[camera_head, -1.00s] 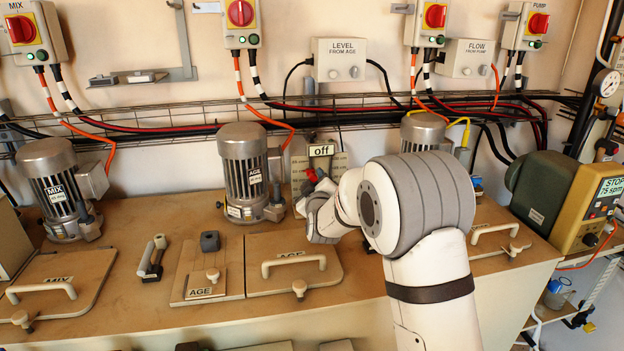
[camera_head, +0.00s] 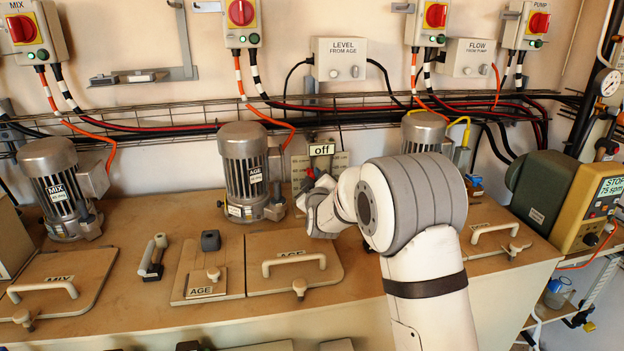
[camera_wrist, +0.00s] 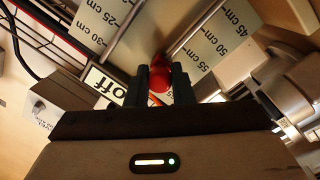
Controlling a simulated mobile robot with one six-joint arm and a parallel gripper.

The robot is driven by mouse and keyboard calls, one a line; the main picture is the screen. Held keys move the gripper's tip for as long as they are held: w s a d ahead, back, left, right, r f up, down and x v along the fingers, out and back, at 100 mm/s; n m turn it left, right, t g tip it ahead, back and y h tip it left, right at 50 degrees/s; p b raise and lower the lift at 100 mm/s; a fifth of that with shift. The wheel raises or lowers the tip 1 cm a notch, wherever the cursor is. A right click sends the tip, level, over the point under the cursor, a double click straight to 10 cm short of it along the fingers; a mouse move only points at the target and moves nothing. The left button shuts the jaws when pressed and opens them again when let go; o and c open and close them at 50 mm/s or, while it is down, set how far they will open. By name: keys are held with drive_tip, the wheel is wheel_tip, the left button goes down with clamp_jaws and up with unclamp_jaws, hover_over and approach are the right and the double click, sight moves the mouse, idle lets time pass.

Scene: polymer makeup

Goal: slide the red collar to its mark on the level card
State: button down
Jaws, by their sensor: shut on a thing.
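The red collar (camera_wrist: 160,80) is a small round red piece between my gripper's two dark fingers in the wrist view. My gripper (camera_wrist: 160,88) is shut on it. The level card (camera_wrist: 209,45) lies behind, with a scale in cm; labels around 25, 30, 45, 50 and 55 cm show on two strips beside a metal channel. A white tag reading "off" (camera_wrist: 100,84) is left of the fingers. In the head view my gripper (camera_head: 309,185) is at the card, right of the AGE motor, largely hidden by my arm. I cannot make out the collar's mark.
The AGE motor (camera_head: 247,172) stands close left of my gripper. The AGE lid (camera_head: 294,270) with its raised handle lies in front. Cables (camera_head: 330,107) run along a wire tray above the card. A green and tan pump (camera_head: 560,195) stands at the right.

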sight(311, 158)
drive_tip(key=shift+r, duration=1.85)
drive_tip(key=c, duration=1.3)
unclamp_jaws()
drive_tip(key=shift+o, duration=0.2)
drive_tip(key=shift+f, duration=0.1)
drive_tip(key=s+d, duration=0.1)
drive_tip(key=s, duration=0.6)
drive_tip(key=shift+s+d, duration=0.2)
drive_tip(key=shift+s, duration=0.1)
